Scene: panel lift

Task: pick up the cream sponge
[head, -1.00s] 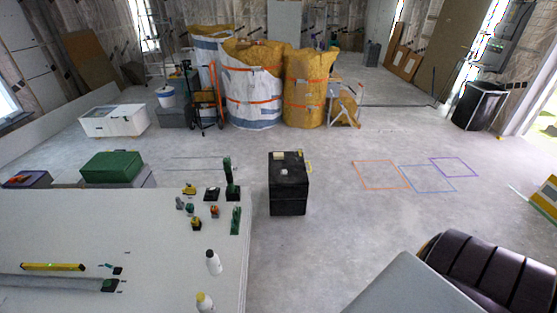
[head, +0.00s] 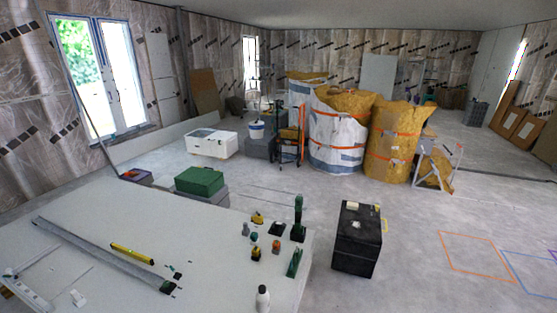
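A small cream block that looks like the cream sponge (head: 352,206) lies on top of the black cabinet (head: 356,248), near its back left edge. It is too small to make out in detail. Neither of my grippers is in view.
Large bulk bags (head: 338,135) stand at the back. Floor right of the cabinet is clear, with an orange outline (head: 475,256).

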